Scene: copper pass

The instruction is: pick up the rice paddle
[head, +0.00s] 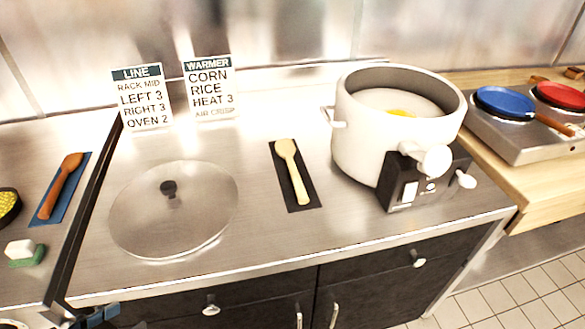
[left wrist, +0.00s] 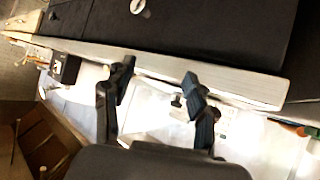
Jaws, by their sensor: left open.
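A pale wooden rice paddle (head: 291,172) lies on a narrow black mat (head: 307,184) on the steel counter, between the glass lid and the white pot. Its broad end points to the back. My left gripper shows only partly at the bottom left edge of the head view (head: 92,318), in front of the counter and well apart from the paddle. In the left wrist view the left gripper (left wrist: 155,92) is open, its two dark fingers apart with nothing held between them. I cannot make out the paddle in that view. My right gripper is not in view.
A glass lid (head: 172,212) with a dark knob lies left of the paddle. A white pot (head: 378,143) on a black warmer (head: 402,187) stands right. A brown spoon (head: 62,185) lies on a blue mat, beyond a dark divider (head: 88,205). Two signs (head: 142,97) (head: 208,86) stand behind.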

